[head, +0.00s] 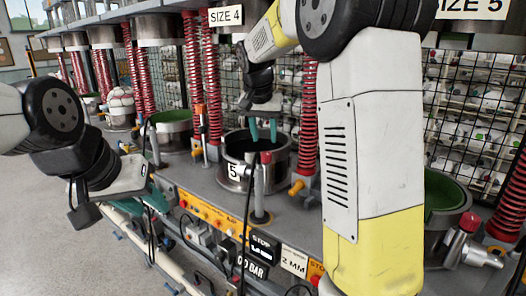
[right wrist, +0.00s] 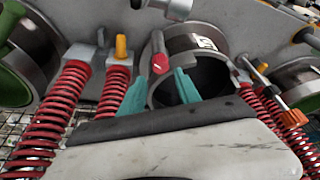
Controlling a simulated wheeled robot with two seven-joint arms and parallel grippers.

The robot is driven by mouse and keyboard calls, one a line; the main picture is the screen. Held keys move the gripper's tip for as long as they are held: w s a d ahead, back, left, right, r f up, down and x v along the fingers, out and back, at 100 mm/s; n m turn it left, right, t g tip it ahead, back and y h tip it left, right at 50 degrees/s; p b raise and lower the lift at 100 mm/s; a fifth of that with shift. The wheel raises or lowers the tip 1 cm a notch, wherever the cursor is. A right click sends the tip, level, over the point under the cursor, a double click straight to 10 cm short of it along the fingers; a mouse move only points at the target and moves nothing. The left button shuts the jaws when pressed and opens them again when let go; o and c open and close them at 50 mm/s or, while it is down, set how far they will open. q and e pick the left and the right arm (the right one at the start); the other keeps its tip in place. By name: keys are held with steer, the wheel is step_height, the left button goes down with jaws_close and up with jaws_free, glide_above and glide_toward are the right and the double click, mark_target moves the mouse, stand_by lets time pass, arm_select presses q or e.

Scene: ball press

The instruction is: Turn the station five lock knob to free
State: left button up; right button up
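My left gripper (head: 152,197) is at the bench's left front, partly hidden.
Red springs (head: 201,80) stand behind and beside the cylinders. Other cylinders with green interiors (head: 172,117) stand to the left and right. The front panel (head: 215,222) carries buttons and a stop label. Free floor (head: 40,215) lies at the left.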

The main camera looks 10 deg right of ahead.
mark_target(266, 153)
steer(key=shift+m, duration=0.4)
steer(key=x, duration=0.7)
steer(key=shift+w+f, duration=0.15)
steer(key=shift+f, duration=0.15)
jaws_close()
